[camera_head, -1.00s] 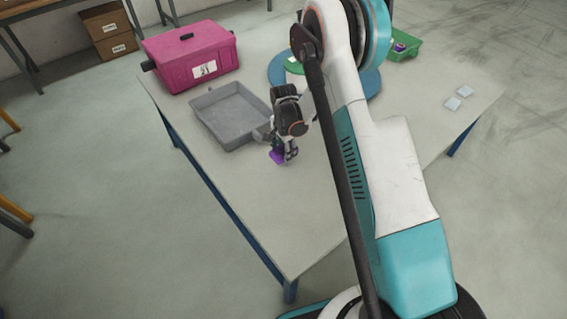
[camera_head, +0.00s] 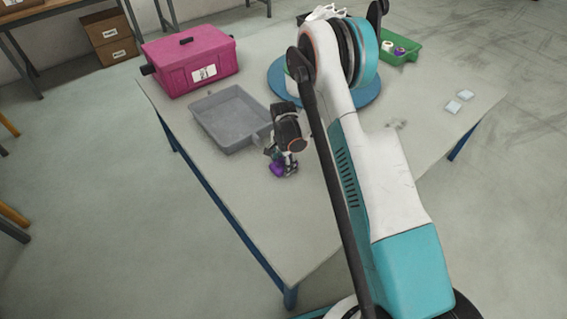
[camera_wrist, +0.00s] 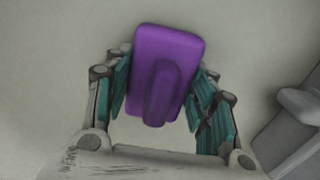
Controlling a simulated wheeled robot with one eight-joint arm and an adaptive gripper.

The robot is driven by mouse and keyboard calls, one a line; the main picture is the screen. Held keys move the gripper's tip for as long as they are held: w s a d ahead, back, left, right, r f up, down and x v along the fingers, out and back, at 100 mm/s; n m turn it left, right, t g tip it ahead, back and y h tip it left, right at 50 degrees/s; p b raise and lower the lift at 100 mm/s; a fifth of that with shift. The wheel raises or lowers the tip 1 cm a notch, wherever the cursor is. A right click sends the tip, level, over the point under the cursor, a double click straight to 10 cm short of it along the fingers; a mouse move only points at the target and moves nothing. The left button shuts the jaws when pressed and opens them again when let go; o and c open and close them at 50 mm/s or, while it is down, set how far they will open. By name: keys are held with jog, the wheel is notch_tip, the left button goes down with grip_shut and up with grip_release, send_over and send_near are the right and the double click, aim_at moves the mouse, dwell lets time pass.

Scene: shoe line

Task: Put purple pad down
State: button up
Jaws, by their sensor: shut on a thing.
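The purple pad (camera_wrist: 172,48) is a rounded rectangular block with a raised ridge along its middle. My gripper (camera_wrist: 163,90) is shut on it, with the teal-lined fingers on either side of the ridge. In the head view the purple pad (camera_head: 278,169) is at or just above the table top, in front of the grey tray. My gripper (camera_head: 283,165) points down over it there. I cannot tell whether the pad touches the table.
A grey tray (camera_head: 213,139) lies just behind my gripper; part of it (camera_wrist: 290,135) shows at the right in the wrist view. A pink toolbox (camera_head: 185,72), a blue round turntable (camera_head: 366,94) and a green bin (camera_head: 412,54) stand farther back. The near table is clear.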

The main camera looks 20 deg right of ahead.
jog(key=o, duration=0.9)
jog(key=shift+s+f, duration=0.1)
jog(key=shift+f, duration=0.05)
jog(key=o, duration=0.3)
jog(key=shift+f, duration=0.1)
